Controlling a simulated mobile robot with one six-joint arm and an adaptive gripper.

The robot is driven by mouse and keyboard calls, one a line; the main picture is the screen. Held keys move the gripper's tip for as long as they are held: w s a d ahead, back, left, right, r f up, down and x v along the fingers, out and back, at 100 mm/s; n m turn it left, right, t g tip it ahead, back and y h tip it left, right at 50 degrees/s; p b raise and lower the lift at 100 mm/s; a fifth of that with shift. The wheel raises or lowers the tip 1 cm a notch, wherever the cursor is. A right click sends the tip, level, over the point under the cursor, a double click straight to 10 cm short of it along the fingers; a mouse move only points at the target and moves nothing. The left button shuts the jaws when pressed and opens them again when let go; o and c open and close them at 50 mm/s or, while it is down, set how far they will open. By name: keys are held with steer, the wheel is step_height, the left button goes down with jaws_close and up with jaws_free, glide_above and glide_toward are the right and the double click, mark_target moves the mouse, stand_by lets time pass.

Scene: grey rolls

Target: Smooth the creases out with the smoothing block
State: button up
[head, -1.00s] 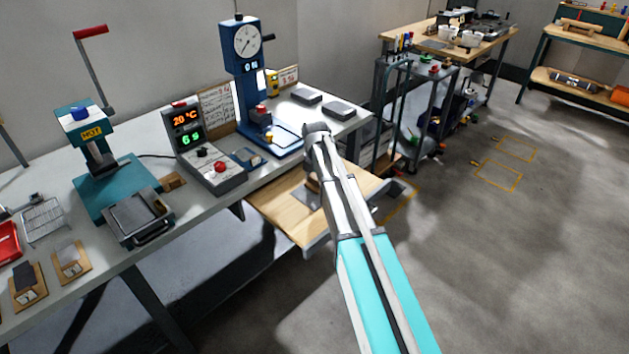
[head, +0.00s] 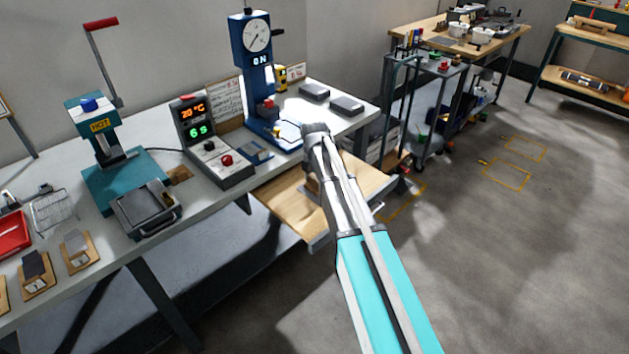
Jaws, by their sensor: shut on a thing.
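A pale wooden pull-out board (head: 287,200) juts from the front of the bench. My arm reaches over it, with the wrist bent down. My gripper (head: 312,182) shows only partly at the left edge of my arm, low over the board. It is shut on what seems to be the smoothing block, which is mostly hidden. A grey sheet lies on the board around there, largely covered by my arm. I cannot make out creases, or whether the block touches the sheet.
On the bench stand a blue force gauge press (head: 257,75), a control box (head: 210,140) and a teal hot press (head: 103,150). A trolley (head: 425,95) stands behind.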

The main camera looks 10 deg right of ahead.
mark_target(311, 196)
steer(key=shift+s+a, duration=0.1)
steer(key=shift+a, duration=0.05)
steer(key=shift+s+a, duration=0.45)
steer(key=shift+a, duration=0.2)
steer(key=shift+s+a, duration=0.45)
steer(key=shift+a, duration=0.2)
steer(key=shift+s, duration=0.1)
steer(key=shift+s+d, duration=0.45)
steer(key=shift+s, duration=0.1)
steer(key=shift+d, duration=0.1)
steer(key=shift+w+d, duration=1.1)
steer(key=shift+d, duration=0.25)
steer(key=shift+w+d+f, duration=0.1)
steer(key=shift+w+d, duration=0.4)
steer(key=shift+d, duration=0.2)
steer(key=shift+w+d, duration=0.5)
steer(key=shift+d, duration=0.2)
